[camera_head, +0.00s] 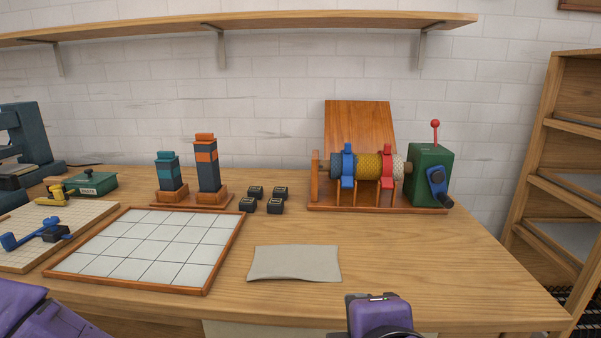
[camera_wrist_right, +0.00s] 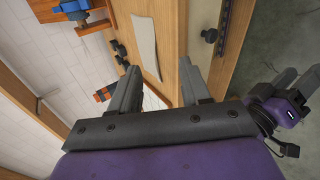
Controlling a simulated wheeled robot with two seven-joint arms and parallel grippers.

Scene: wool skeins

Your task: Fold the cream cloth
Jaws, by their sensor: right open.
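The cream cloth (camera_head: 295,263) looks greyish beige and lies flat on the table, right of the tiled board and close to the front edge. It also shows as a narrow pale strip in the right wrist view (camera_wrist_right: 146,45). My right gripper (camera_wrist_right: 158,88) is open and empty, with its two dark fingers apart and the cloth beyond them, not touched. In the same view, a purple part with dark fingers at the right edge looks like my left gripper (camera_wrist_right: 292,88); I cannot tell its opening. In the head view, purple arm parts show at the bottom, without clear fingertips.
A wood-framed tiled board (camera_head: 127,210) lies left of the cloth. Several small black blocks (camera_head: 275,205) sit behind it. Two towers (camera_head: 207,165) and a winder with a green box (camera_head: 430,170) stand at the back. The table right of the cloth is clear.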

